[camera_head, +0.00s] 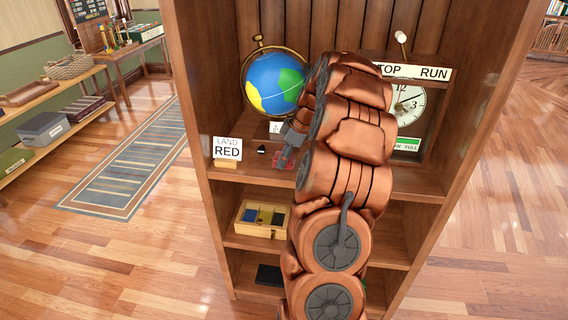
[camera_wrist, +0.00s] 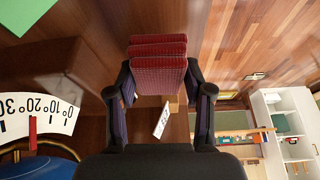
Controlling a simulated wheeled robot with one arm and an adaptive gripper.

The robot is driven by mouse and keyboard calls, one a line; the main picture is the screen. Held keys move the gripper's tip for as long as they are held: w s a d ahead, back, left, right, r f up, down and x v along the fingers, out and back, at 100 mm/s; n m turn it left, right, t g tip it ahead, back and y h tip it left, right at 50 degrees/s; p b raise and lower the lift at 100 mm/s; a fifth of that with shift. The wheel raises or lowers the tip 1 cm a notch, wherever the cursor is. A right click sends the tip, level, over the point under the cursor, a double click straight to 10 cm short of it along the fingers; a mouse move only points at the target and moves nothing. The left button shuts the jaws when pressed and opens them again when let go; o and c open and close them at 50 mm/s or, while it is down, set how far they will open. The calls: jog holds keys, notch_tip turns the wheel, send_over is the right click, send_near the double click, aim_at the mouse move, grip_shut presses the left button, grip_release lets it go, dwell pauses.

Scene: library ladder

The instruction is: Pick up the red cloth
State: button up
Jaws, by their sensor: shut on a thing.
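The red cloth (camera_wrist: 158,62) is a folded, ribbed stack between the two fingers of my gripper (camera_wrist: 158,82) in the wrist view. The fingers are shut on its sides. In the head view my gripper (camera_head: 286,157) is at the middle shelf of the wooden bookcase, and a small part of the red cloth (camera_head: 284,164) shows at its tip. My arm hides much of the shelf behind it. I cannot tell whether the cloth touches the shelf.
A globe (camera_head: 273,84) stands left of my arm, and a clock (camera_head: 409,104) stands to the right. A yellow tray (camera_head: 262,219) is on the shelf below. Bookcase side walls bound the space.

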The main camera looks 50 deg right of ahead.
jog(key=shift+s+r, duration=0.15)
jog(key=shift+r, duration=0.5)
jog(key=s+a+r+b, duration=0.1)
jog(key=s+b, duration=0.2)
jog(key=s, duration=1.2)
jog(key=shift+s+r+b, duration=0.25)
jog(key=shift+s+b, duration=0.05)
jog(key=shift+s, duration=0.1)
